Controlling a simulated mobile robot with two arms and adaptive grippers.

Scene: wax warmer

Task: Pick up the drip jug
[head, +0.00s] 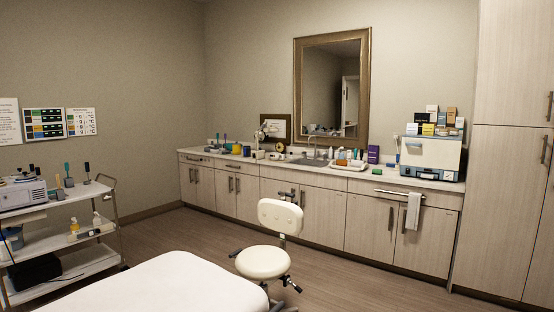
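I cannot pick out the drip jug for sure; the small vessels are too far off to tell apart. Several small items stand on the long counter (335,174), including a yellow container (236,149) towards its left end. A trolley (92,188) at the left edge bears a white boxy device (22,194) and small holders with upright handled tools (68,182). Neither of my grippers is in view.
A cream stool (263,262) stands before the counter. A white-covered bed (170,285) fills the bottom foreground. A sink (311,162) is below the mirror (333,88). A white-and-blue cabinet (430,158) stands at the counter's right. Floor (355,285) is open at right.

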